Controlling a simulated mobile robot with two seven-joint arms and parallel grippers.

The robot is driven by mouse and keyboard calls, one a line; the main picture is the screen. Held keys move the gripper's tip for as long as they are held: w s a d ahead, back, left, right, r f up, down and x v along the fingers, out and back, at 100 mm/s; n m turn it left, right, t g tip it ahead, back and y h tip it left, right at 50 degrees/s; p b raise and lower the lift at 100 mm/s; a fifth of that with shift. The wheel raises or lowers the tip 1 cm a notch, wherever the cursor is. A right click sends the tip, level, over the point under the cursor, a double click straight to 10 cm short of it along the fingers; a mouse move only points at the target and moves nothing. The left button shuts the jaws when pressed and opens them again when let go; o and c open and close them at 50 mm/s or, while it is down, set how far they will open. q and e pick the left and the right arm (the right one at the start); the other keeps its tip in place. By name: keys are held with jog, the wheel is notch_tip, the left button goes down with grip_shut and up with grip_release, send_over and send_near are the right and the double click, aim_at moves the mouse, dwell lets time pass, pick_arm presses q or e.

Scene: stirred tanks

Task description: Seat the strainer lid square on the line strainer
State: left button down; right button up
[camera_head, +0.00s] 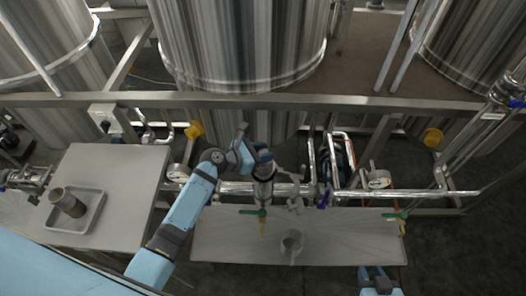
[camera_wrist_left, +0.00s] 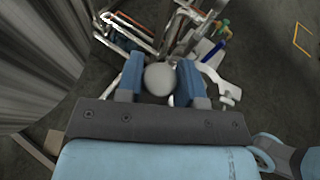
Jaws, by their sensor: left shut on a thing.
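My left gripper (camera_head: 262,157) is over the upright metal line strainer (camera_head: 263,188) on the pipe run, at the middle of the head view. In the left wrist view its two blue fingers stand either side of a round grey lid (camera_wrist_left: 160,78) and are shut on it. In the head view the fingers and wrist hide most of the lid, so I cannot tell whether it touches the strainer rim or sits square. My right gripper (camera_head: 377,280) is low at the bottom right of the head view, open and empty, away from the strainer.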

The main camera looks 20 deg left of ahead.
pick_arm(q)
jog(key=shift+r+p, duration=0.1)
jog(key=shift+p, duration=0.65)
dwell(0.7)
jog(key=shift+f+b, duration=0.8)
jog(key=shift+f, duration=0.8)
jog(key=c, duration=0.7)
grip_release()
jog(key=shift+s, duration=0.1)
jog(key=b+v, duration=0.1)
jog(key=v, duration=1.2)
jog(key=shift+s+a+r, duration=0.2)
jog(key=shift+s, duration=0.05)
